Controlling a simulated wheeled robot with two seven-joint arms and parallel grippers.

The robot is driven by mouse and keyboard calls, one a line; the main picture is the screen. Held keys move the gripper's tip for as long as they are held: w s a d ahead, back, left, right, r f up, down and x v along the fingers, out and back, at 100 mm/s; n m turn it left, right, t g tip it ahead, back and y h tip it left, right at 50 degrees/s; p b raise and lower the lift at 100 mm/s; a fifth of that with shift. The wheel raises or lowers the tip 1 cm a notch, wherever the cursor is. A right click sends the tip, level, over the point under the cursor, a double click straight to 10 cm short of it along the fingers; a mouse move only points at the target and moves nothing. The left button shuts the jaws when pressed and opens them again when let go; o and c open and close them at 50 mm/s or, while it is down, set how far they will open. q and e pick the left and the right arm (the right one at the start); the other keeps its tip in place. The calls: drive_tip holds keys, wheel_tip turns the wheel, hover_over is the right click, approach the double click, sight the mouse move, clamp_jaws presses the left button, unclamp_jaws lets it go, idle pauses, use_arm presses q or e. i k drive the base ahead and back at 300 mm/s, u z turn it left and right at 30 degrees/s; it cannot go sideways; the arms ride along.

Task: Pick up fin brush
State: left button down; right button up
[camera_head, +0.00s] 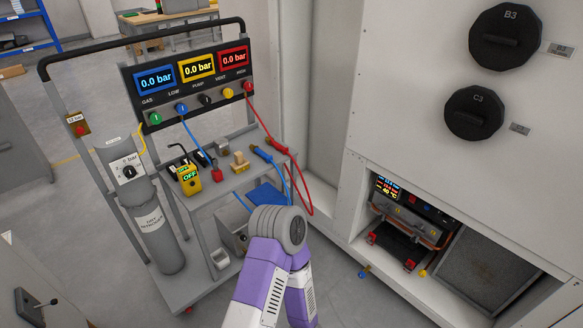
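A small tan, wooden-looking block piece (239,162) lies on the top shelf of the grey cart; it may be the fin brush, but it is too small to tell for sure. It sits between a red-and-grey fitting and a blue-handled tool. Neither gripper shows. A purple and white arm link of mine with a grey round joint rises at the bottom centre, in front of the cart's lower right, and hides part of it.
The cart (196,207) carries gauges (197,70), a yellow meter (189,179), a blue-handled tool (262,154), hoses and a grey cylinder (148,220). A white cabinet (420,130) stands right, with an open bay holding a finned panel (485,268).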

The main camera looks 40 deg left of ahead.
sight(240, 164)
drive_tip(key=z, duration=0.5)
drive_tip(key=i, duration=0.65)
drive_tip(key=u, duration=3.3)
drive_tip(key=i, duration=1.5)
drive_tip(key=z, duration=0.7)
